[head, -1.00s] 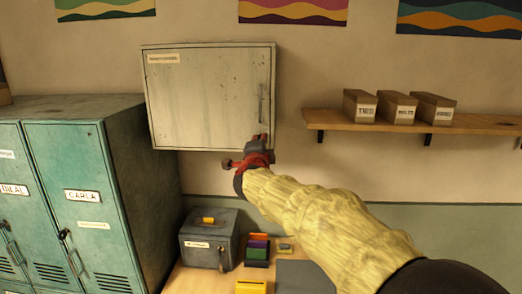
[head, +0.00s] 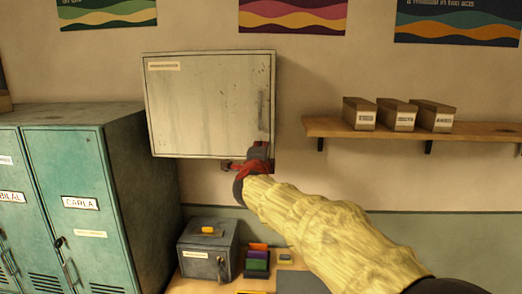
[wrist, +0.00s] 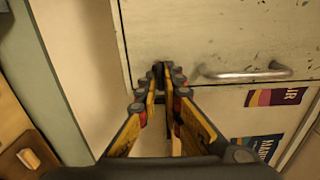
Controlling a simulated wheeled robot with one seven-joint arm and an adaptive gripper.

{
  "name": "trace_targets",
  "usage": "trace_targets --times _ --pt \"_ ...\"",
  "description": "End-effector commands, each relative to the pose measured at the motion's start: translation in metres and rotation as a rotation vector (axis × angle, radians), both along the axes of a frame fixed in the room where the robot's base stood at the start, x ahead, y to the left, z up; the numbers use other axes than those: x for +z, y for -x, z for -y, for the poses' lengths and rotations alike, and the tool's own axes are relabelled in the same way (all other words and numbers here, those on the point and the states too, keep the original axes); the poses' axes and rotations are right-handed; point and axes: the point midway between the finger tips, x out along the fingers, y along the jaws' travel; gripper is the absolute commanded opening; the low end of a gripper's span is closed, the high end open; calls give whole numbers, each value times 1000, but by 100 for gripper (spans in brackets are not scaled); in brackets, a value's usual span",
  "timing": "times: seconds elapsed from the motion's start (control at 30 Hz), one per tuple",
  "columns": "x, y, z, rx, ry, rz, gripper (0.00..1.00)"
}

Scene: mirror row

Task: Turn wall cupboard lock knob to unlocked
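The wall cupboard (head: 205,105) is a pale, worn metal box with its door shut and a small label at top left. Its bar handle (wrist: 245,73) shows in the wrist view, right of my fingertips. My gripper (head: 262,146) is at the cupboard's lower right corner. In the wrist view my gripper (wrist: 161,75) points at the door's lower corner area, with the fingertips close together and a narrow gap between the fingers. A small dark piece shows between the tips. I cannot tell if it is the lock knob, which is otherwise hidden.
Green lockers (head: 75,190) stand at the left. A shelf (head: 470,130) with labelled boxes (head: 397,115) is on the wall at right. Below are a grey lockbox (head: 207,246) and small coloured items (head: 257,258). The wall around the cupboard is mostly clear.

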Motion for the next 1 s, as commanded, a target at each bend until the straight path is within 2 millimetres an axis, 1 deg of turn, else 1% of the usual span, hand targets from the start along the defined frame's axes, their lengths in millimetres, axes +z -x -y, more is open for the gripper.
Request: trace_targets --times 0.03,0.3,0.57,0.67,0.77,0.87,1.0 --pt "-2 0 0 0 1 -2 11" --pt "-1 0 0 0 1 0 25" --pt "0 0 0 0 1 0 25" --pt "1 5 0 0 1 1 25" --pt "1 16 -1 1 1 1 25" --pt "1 33 -2 2 1 1 25" --pt "1 61 -3 3 1 0 25"
